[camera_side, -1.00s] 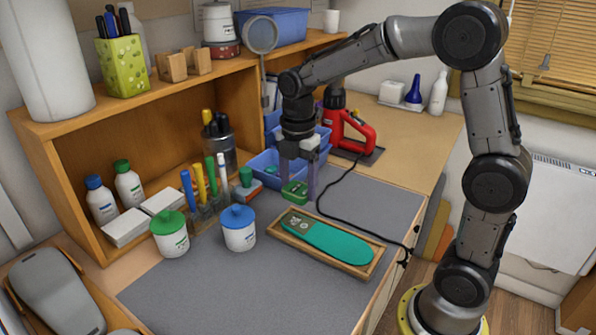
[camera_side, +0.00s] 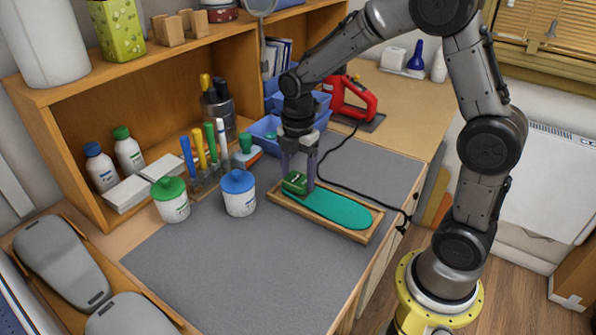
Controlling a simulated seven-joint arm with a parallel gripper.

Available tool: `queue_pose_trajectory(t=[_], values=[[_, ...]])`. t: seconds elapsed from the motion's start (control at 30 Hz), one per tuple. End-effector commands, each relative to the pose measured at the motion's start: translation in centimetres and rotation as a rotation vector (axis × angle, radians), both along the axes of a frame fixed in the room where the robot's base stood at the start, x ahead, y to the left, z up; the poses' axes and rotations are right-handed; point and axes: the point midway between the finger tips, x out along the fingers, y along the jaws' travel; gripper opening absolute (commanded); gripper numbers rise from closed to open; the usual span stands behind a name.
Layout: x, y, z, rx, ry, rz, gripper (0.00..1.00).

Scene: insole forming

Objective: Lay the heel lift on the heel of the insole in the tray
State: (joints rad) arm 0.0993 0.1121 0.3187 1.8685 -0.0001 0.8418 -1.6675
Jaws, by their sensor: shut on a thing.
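The teal insole (camera_side: 335,208) lies flat in the shallow wooden tray (camera_side: 322,229) on the grey mat. My gripper (camera_side: 299,181) points down over the left end of the tray and is shut on the small green heel lift (camera_side: 295,183). The heel lift is right at the insole's left end, over or touching it; I cannot tell whether it rests on the surface. The lift and the fingers hide that end of the insole.
A blue-lidded jar (camera_side: 238,194) and a green-lidded jar (camera_side: 170,200) stand left of the tray. A pen rack (camera_side: 207,178) and blue bins (camera_side: 266,133) are behind. A black cable (camera_side: 366,200) runs past the tray's right side. The front mat is clear.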

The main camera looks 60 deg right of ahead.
Motion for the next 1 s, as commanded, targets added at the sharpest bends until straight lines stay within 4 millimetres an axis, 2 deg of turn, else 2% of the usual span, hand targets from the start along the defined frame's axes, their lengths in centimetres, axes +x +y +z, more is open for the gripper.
queue_pose_trajectory(t=[1.0], values=[[-0.02, -0.01, -0.56, 0.000, 0.002, 0.000, 0.19]])
